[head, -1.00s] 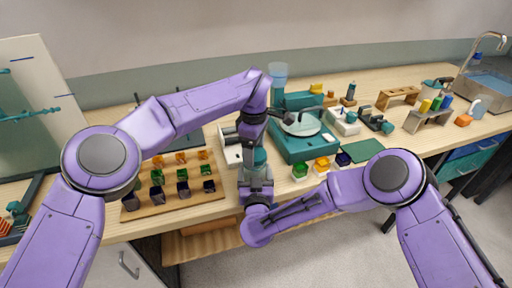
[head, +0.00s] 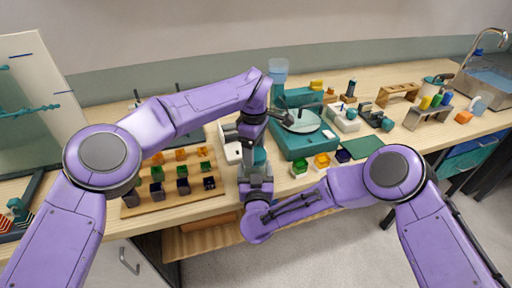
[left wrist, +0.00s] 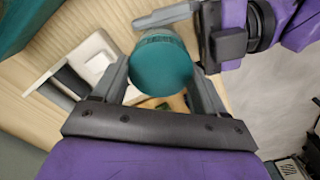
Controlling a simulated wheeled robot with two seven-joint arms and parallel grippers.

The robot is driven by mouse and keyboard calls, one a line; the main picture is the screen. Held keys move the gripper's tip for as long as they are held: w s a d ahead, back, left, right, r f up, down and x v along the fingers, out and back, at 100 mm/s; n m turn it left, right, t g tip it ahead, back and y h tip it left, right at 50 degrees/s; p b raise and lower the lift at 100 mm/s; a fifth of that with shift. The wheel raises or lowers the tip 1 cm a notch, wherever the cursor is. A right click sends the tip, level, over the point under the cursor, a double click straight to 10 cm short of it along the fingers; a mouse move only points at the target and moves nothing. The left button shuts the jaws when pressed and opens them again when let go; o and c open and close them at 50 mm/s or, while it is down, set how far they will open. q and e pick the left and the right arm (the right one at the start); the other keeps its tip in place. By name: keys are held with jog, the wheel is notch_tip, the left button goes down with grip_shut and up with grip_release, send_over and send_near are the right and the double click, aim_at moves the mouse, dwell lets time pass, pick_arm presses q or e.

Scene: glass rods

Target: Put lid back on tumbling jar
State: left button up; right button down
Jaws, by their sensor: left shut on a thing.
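A round teal piece (left wrist: 162,66), which looks like the jar lid, is between the fingers of my left gripper (left wrist: 165,88) in the left wrist view. Its flat face is toward the camera and hides most of what lies beyond it. In the head view my left gripper (head: 250,143) points down above the teal jar part (head: 259,157). My right gripper (head: 257,172) is just below, close to the jar. A pale grey finger of it shows past the teal piece in the left wrist view. Whether lid and jar touch is hidden.
A teal machine with a round plate (head: 303,122) stands to the right. A wooden board (head: 150,207) with coloured cubes lies to the left. A white tray (head: 231,152) sits close beside the grippers. Small coloured cubes and a dark green mat (head: 362,147) are at the front right.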

pick_arm(q)
jog(key=m, duration=1.3)
jog(key=shift+w, duration=0.15)
jog(key=o, duration=1)
jog(key=shift+r, duration=2.3)
jog(key=shift+c, duration=0.3)
